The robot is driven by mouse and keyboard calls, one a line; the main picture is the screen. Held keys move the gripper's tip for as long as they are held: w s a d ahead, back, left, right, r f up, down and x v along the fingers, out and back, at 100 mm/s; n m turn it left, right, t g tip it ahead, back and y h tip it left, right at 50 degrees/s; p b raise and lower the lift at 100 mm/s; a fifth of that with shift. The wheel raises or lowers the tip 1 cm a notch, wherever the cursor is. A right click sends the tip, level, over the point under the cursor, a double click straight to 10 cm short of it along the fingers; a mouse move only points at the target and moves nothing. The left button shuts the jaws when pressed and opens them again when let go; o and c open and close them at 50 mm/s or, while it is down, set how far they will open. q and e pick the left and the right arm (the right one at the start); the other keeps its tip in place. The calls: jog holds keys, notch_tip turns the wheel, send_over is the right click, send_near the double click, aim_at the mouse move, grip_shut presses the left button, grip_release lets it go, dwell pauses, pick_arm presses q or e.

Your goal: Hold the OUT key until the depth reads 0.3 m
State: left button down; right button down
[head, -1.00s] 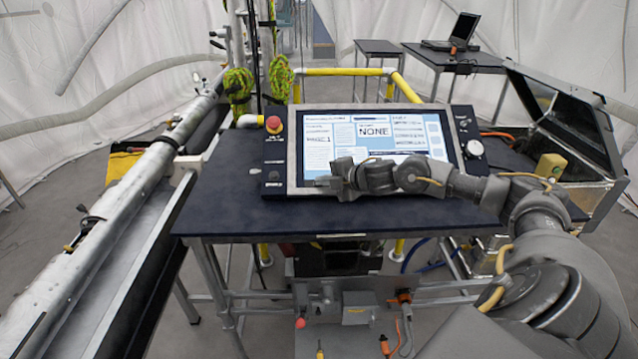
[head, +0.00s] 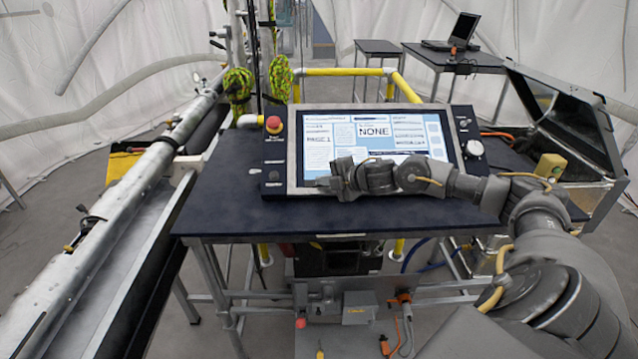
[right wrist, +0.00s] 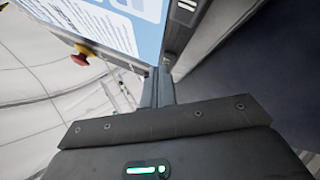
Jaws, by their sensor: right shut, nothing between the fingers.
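The control console (head: 292,160) stands tilted on the dark table. Its lit screen (head: 345,145) shows the large word NONE in the middle panel; the smaller text is too blurred to read, so I cannot make out a depth value or the OUT key's label. My right gripper (head: 320,182) is shut and empty, with its fingertips at the lower left part of the screen. In the right wrist view the closed fingers (right wrist: 158,88) point at the console's lower edge, at or very near the screen; I cannot tell whether they touch. My left gripper is out of view.
A red stop button (head: 273,124) is at the console's upper left and a white knob (head: 473,149) at its right. The dark table top (head: 240,212) is clear in front. A long metal tube (head: 130,190) runs along the left. An open metal case (head: 585,150) stands at the right.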

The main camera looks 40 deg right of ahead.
jog(key=shift+r, duration=0.15)
dwell(0.5)
jog(key=shift+s+a+r+p, duration=0.3)
jog(key=shift+s+r+p, duration=0.1)
jog(key=shift+r+p, duration=0.15)
jog(key=shift+s+a+r+p, duration=0.1)
jog(key=shift+s+r+p, duration=0.05)
jog(key=shift+r+p, duration=0.3)
jog(key=r+p, duration=0.1)
jog(key=s+a+r+p, duration=0.1)
jog(key=s+r, duration=0.1)
jog(key=shift+a+p, duration=0.25)
jog(key=shift+p, duration=0.15)
